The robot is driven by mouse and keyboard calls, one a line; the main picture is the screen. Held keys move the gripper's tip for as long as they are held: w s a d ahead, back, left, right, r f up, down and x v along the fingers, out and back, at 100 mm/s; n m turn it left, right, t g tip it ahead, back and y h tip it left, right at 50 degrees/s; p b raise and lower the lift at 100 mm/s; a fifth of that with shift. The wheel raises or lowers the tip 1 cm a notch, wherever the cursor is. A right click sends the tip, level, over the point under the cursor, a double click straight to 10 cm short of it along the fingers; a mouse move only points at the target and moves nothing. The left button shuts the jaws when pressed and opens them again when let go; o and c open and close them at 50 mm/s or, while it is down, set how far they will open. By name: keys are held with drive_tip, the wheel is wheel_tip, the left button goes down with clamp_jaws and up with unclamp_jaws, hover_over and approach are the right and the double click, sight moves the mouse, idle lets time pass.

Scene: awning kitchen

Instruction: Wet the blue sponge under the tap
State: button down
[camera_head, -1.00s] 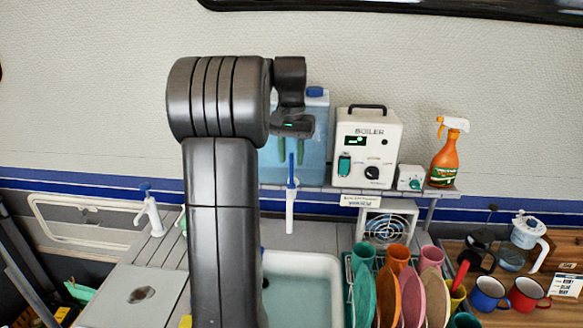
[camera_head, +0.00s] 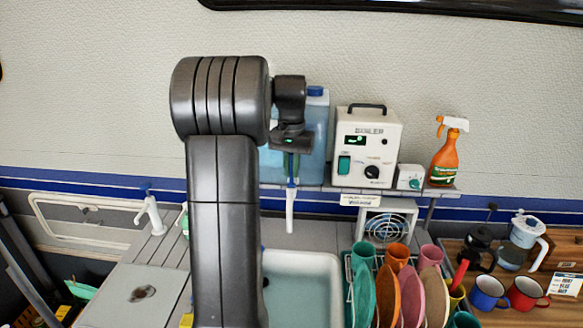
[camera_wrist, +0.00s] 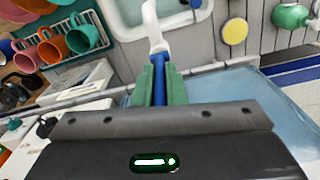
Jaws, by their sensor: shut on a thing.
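My gripper (camera_head: 291,165) is above the white tap (camera_head: 290,212) behind the sink. Its green fingers are shut on the tap's blue lever (camera_wrist: 159,78), one on each side in the wrist view. The white spout (camera_wrist: 151,25) runs on beyond the fingers. The sink (camera_head: 330,262) is white with a pale blue-green basin, partly hidden by my arm. No stream of water from the tap is clear.
A blue water tank (camera_head: 318,130) stands right behind my gripper. A boiler (camera_head: 368,145) and an orange spray bottle (camera_head: 445,158) share the shelf. A rack of plates (camera_head: 388,295) and cups borders the sink on the right.

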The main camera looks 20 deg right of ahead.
drive_tip(key=shift+f, duration=0.1)
drive_tip(key=b, duration=0.1)
drive_tip(key=t+b, duration=0.1)
drive_tip(key=b, duration=0.1)
drive_tip(key=shift+s+a+f+h, duration=0.15)
drive_tip(key=shift+s+a+h, duration=0.05)
drive_tip(key=shift+s+h, duration=0.1)
drive_tip(key=shift+s+a+t+b, duration=0.1)
drive_tip(key=shift+s+t+b, duration=0.2)
drive_tip(key=shift+t+b, duration=0.3)
drive_tip(key=shift+r+h, duration=0.2)
drive_tip(key=shift+h, duration=0.1)
drive_tip(key=c, duration=1.5)
unclamp_jaws()
drive_tip(key=shift+r, duration=0.1)
drive_tip(key=v, duration=1.3)
drive_tip(key=shift+r, duration=0.3)
drive_tip(key=shift+f, duration=0.15)
